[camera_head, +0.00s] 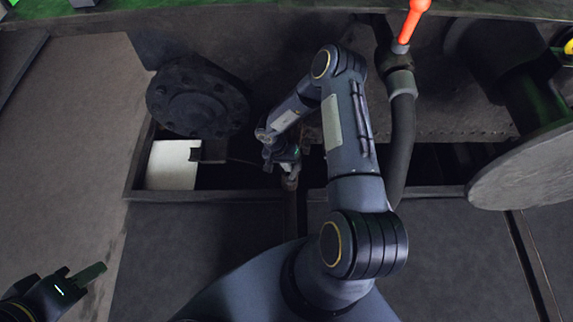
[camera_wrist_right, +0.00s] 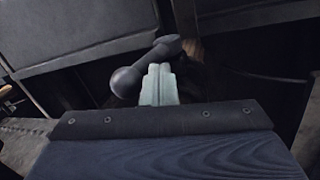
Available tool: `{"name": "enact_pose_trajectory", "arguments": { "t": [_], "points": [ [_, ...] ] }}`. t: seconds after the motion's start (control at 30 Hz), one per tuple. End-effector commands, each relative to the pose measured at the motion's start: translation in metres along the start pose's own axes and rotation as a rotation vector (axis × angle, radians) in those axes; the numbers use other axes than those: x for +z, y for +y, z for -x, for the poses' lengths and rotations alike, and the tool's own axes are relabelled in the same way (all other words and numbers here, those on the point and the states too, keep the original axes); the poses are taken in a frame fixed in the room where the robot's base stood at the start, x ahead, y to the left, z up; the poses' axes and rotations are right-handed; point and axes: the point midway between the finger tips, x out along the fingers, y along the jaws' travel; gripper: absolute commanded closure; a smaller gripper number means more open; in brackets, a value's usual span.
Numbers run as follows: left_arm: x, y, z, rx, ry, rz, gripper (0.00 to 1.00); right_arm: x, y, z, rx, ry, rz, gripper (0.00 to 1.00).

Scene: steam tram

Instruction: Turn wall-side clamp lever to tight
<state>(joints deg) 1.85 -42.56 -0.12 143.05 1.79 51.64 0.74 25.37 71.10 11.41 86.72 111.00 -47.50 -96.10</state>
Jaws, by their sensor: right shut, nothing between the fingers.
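A dark grey lever with a rounded knob end (camera_wrist_right: 126,82) shows in the right wrist view, slanting up to the right behind my fingers. I take it for the clamp lever. My right gripper (camera_wrist_right: 158,84) is shut and empty, its pale fingertips overlapping the lever's middle in the picture. Whether they touch it I cannot tell. In the head view my right gripper (camera_head: 287,168) reaches down at the dark opening in the floor, and the lever is not clear there. My left gripper (camera_head: 80,276) is at the lower left, far from the lever; its finger gap is unclear.
A round bolted flange (camera_head: 198,96) stands left of my right gripper. A thick hose (camera_head: 401,140) with an orange-red handle (camera_head: 413,20) above is to its right. A large grey disc (camera_head: 530,170) is at the far right. A white panel (camera_head: 172,165) lies in the opening.

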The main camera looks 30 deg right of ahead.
Motion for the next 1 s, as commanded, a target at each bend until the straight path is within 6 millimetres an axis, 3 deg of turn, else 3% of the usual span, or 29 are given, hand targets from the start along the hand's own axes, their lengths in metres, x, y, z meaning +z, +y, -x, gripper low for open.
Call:
{"name": "enact_pose_trajectory", "arguments": {
  "t": [0.3, 0.47, 0.7, 0.83, 1.0],
  "points": [
    [-0.008, 0.007, 0.016, 0.0, 0.0, 0.0, 0.64, -0.001, -0.001, 0.056, -0.002, 0.0, 0.001, 1.0],
    [-0.01, 0.009, 0.02, 0.0, 0.0, 0.0, 0.64, 0.0, -0.003, 0.073, -0.001, 0.002, 0.008, 1.0],
    [-0.012, 0.011, 0.024, 0.0, 0.0, 0.0, 0.64, 0.038, -0.033, 0.108, 0.027, 0.124, 0.283, 1.0],
    [-0.011, 0.01, 0.021, 0.0, 0.0, 0.0, 0.64, 0.044, -0.037, 0.106, 0.034, 0.148, 0.337, 1.0],
    [-0.006, 0.005, 0.012, 0.0, 0.0, 0.0, 0.64, 0.041, -0.037, 0.08, 0.035, 0.144, 0.335, 1.0]
  ]
}}
